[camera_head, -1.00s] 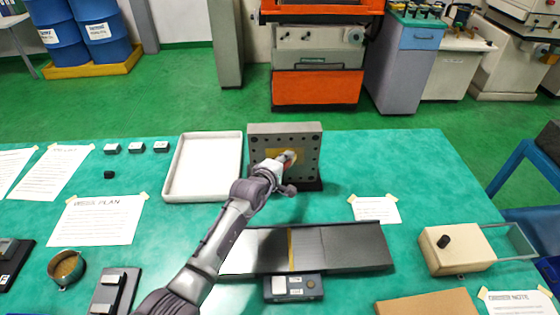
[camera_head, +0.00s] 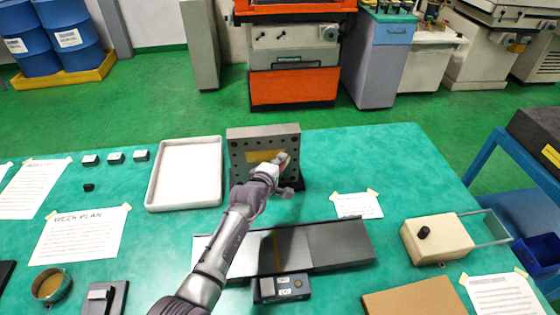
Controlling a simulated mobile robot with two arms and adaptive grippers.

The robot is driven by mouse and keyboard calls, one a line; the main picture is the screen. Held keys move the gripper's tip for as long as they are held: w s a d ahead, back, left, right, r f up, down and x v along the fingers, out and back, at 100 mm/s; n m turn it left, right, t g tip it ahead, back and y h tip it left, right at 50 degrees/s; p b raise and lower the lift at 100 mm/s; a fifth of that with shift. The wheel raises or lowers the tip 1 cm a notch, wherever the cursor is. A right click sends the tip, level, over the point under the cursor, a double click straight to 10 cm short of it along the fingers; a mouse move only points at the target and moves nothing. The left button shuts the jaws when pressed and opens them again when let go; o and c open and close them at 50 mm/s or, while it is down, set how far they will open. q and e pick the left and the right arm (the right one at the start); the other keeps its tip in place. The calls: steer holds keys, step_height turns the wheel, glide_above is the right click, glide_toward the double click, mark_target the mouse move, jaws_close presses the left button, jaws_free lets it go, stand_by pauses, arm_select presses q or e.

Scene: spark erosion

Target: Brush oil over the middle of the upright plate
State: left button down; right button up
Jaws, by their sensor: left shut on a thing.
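The upright plate (camera_head: 263,142) is a grey block with bolt holes along its edges, standing on a dark base at the back middle of the table. A yellow-gold patch (camera_head: 256,156) shows across the middle of its front face. My left gripper (camera_head: 281,163) is in front of the plate's right half, close to the patch. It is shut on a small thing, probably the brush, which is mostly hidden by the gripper. I cannot tell whether its tip touches the plate. A round cup (camera_head: 50,285) with brownish content stands at the front left. My right gripper is out of view.
A white tray (camera_head: 151,190) lies left of the plate. A long dark grey slab (camera_head: 340,243) with a small device (camera_head: 280,287) before it lies in front. A beige box (camera_head: 436,240) stands at the right. Table between plate and slab is fairly clear.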

arm_select(q)
steer(key=s+p, duration=0.2)
steer(key=s+d+p, duration=0.1)
steer(key=s+p, duration=0.2)
steer(key=shift+s+d, duration=0.1)
steer(key=shift+s, duration=0.25)
steer(key=s+p, duration=0.2)
steer(key=s, duration=0.1)
steer(key=shift+d+r, duration=0.1)
steer(key=shift+d, duration=0.2)
